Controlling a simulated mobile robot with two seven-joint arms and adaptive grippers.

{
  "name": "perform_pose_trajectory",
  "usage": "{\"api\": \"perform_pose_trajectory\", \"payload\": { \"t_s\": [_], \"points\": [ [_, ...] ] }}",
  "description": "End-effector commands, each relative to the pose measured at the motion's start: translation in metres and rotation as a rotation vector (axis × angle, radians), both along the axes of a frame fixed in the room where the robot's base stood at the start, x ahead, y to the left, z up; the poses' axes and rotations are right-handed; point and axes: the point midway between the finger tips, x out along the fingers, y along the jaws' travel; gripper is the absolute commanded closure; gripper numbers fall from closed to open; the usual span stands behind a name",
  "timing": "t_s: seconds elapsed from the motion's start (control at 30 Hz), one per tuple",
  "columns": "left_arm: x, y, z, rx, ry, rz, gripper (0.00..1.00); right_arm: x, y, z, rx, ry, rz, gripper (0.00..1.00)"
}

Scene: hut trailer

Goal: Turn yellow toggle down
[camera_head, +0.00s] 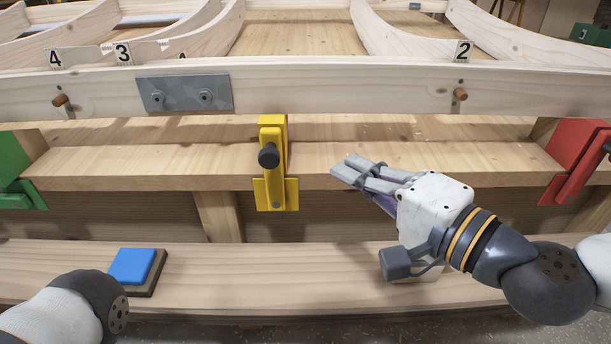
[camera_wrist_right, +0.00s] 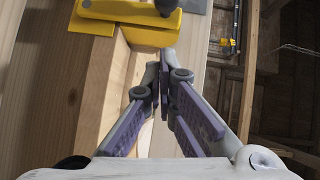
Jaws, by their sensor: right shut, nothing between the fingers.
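The yellow toggle (camera_head: 272,165) is mounted on the wooden bench beam near the middle of the head view, with a black knob (camera_head: 268,155) on its front. It also shows at the top of the right wrist view (camera_wrist_right: 130,12), partly cut off by the frame edge. My right gripper (camera_head: 343,170) is to the right of the toggle, shut and empty, its fingertips pointing left toward it with a gap between. The fingers also show in the right wrist view (camera_wrist_right: 160,75). My left arm shows at the lower left of the head view, but its gripper is out of frame.
A green toggle (camera_head: 20,175) is at the far left and a red toggle (camera_head: 577,160) at the far right. A blue button block (camera_head: 133,265) sits on the lower plank (camera_head: 250,275). A wooden frame with number labels and pegs runs above.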

Motion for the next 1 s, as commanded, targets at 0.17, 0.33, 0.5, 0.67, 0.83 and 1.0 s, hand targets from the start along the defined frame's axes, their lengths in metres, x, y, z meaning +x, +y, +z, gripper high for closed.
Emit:
{"api": "perform_pose_trajectory", "payload": {
  "t_s": [0.17, 0.33, 0.5, 0.67, 0.83, 1.0],
  "points": [
    [0.000, 0.000, -0.001, 0.000, 0.001, 0.000, 0.40, 0.030, 0.024, -0.002, 0.000, 0.000, 0.001, 1.00],
    [0.000, 0.000, -0.001, 0.000, 0.002, 0.000, 0.40, 0.036, 0.051, -0.006, 0.000, 0.000, 0.003, 1.00],
    [-0.001, 0.000, -0.002, 0.000, 0.003, 0.000, 0.40, 0.038, 0.064, -0.009, 0.000, 0.001, 0.000, 1.00],
    [-0.001, 0.000, -0.002, 0.000, 0.003, 0.000, 0.40, 0.038, 0.065, -0.009, 0.000, 0.001, 0.000, 1.00],
    [-0.001, 0.000, -0.002, 0.000, 0.002, 0.000, 0.40, 0.038, 0.065, -0.009, -0.001, 0.001, 0.000, 1.00],
    [0.002, 0.000, 0.004, 0.000, -0.005, 0.000, 0.40, 0.037, 0.067, -0.004, -0.017, -0.002, 0.001, 1.00]
  ]
}}
